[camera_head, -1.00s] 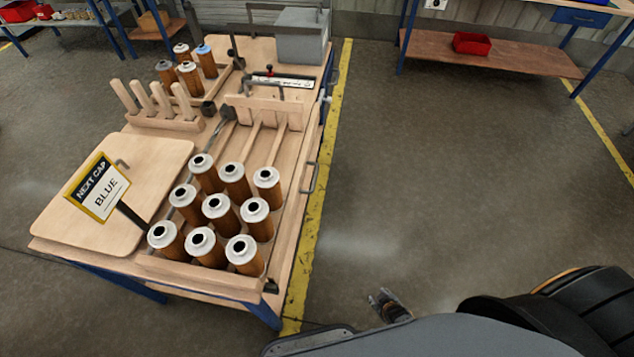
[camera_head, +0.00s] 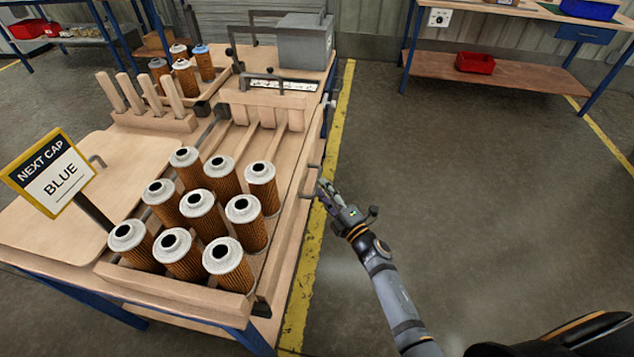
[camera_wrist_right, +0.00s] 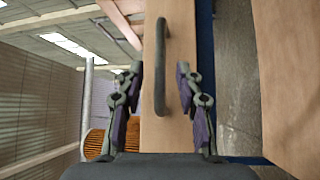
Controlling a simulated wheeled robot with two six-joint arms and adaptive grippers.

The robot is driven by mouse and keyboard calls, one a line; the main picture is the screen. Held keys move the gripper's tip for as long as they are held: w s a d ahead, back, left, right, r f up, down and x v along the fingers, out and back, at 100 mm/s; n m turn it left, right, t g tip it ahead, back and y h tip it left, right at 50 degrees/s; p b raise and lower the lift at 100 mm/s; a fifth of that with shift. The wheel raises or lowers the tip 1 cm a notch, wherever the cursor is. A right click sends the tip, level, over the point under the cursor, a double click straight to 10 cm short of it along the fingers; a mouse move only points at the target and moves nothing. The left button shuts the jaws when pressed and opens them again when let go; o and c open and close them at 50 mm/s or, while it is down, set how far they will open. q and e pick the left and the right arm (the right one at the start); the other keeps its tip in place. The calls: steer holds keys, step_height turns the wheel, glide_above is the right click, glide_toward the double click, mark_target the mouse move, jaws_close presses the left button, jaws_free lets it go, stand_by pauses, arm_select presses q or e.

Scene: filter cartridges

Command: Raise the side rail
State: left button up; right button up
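The side rail (camera_head: 287,245) is a long pale wooden board along the right edge of the bench, with a grey bar handle (camera_head: 304,192) on its outer side. It looks low, below the tops of the cartridges. My right gripper (camera_head: 323,188) is at the handle, just right of the rail. In the right wrist view the handle (camera_wrist_right: 160,65) stands upright between the two parted fingers (camera_wrist_right: 159,85), with a gap on both sides. The rail (camera_wrist_right: 181,40) shows behind it. My left gripper is out of view.
Several orange-brown filter cartridges (camera_head: 202,215) with white caps stand just left of the rail. A sign reading "NEXT CAP BLUE" (camera_head: 50,173) stands at the left. A grey box (camera_head: 303,45) is at the far end. The floor right of the bench is clear.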

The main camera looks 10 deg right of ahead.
steer(key=shift+x, duration=1.9)
steer(key=shift+c, duration=0.5)
jaws_close()
